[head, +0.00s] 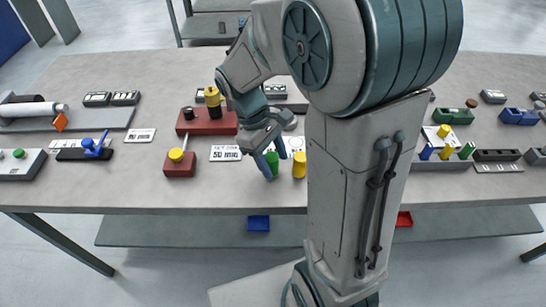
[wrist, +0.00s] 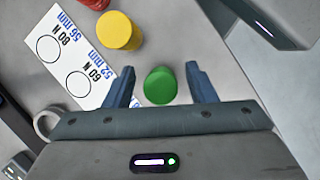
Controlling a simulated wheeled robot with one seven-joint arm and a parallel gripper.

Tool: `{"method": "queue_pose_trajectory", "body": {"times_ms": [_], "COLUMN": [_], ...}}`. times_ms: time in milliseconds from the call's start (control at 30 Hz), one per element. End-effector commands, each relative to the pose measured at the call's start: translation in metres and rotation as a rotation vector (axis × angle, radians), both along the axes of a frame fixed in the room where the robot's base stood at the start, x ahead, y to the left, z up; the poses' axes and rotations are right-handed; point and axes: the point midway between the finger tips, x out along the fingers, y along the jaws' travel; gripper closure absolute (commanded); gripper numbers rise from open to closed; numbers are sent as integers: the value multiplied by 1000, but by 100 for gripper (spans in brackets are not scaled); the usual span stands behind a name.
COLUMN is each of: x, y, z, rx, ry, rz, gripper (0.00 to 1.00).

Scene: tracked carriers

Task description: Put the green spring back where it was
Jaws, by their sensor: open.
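The green spring (head: 271,160) shows as a short green cylinder standing on the grey table near its front edge. In the wrist view the green spring (wrist: 160,86) is seen from above, between the two fingers, with a gap on each side. My gripper (wrist: 160,78) is open around it, and in the head view my gripper (head: 271,158) points down at it. A white card (wrist: 72,58) with circles, marked 80 N 56 mm and 60 N 52 mm, lies beside it. Part of this card is hidden by my gripper.
A yellow cylinder (head: 299,165) stands close to the right of the green spring. A dark red block (head: 180,168) with a yellow knob and a 50 mm card (head: 226,153) are to the left. My arm hides the table's middle right.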

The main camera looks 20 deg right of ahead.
Motion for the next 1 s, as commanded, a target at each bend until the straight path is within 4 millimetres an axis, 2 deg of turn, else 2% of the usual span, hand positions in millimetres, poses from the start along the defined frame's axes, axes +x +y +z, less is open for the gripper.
{"method": "queue_pose_trajectory", "body": {"times_ms": [167,400,600,833,1000], "x": [6,22,32,31,6], "y": [4,17,25,27,18], "z": [20,68,100,114,110], "rx": [1,2,0,5,36], "ry": [-6,-5,-3,-24,-161], "rz": [1,1,1,-20,-152], "gripper": [49,49,49,49,49]}}
